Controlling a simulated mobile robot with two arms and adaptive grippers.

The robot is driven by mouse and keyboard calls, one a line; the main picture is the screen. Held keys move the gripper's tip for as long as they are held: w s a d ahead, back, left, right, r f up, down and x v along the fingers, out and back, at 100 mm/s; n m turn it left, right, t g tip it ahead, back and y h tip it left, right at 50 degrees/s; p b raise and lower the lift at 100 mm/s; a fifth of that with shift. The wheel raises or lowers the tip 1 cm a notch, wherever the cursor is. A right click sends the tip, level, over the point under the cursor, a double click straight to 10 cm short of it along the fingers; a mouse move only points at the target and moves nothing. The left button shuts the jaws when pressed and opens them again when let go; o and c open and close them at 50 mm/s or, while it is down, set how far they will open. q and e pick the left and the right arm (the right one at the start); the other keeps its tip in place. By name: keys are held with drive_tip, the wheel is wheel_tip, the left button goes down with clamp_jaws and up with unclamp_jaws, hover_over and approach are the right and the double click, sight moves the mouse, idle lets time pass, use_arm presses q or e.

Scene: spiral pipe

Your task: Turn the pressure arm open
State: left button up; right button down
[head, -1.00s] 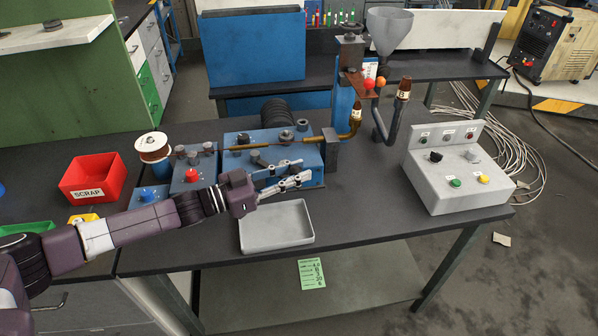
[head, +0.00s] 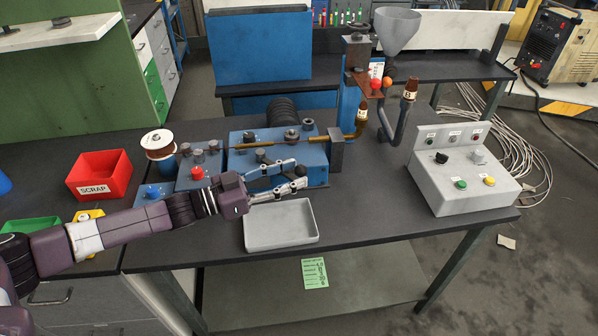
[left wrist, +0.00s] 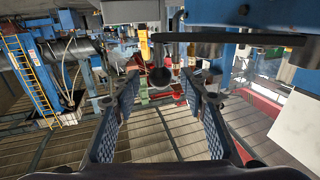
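Which part is the pressure arm is not certain. My right gripper is not in view.
A grey tray (head: 250,240) lies just below the gripper. A red SCRAP bin (head: 100,189) and a wire spool (head: 158,143) stand left. A grey control box (head: 450,190) stands right. Bench between tray and control box is clear.

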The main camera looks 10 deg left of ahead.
use_arm(q)
drive_tip(key=v, duration=0.9)
drive_tip(key=shift+s+a+f, duration=0.1)
drive_tip(key=shift+s, duration=0.1)
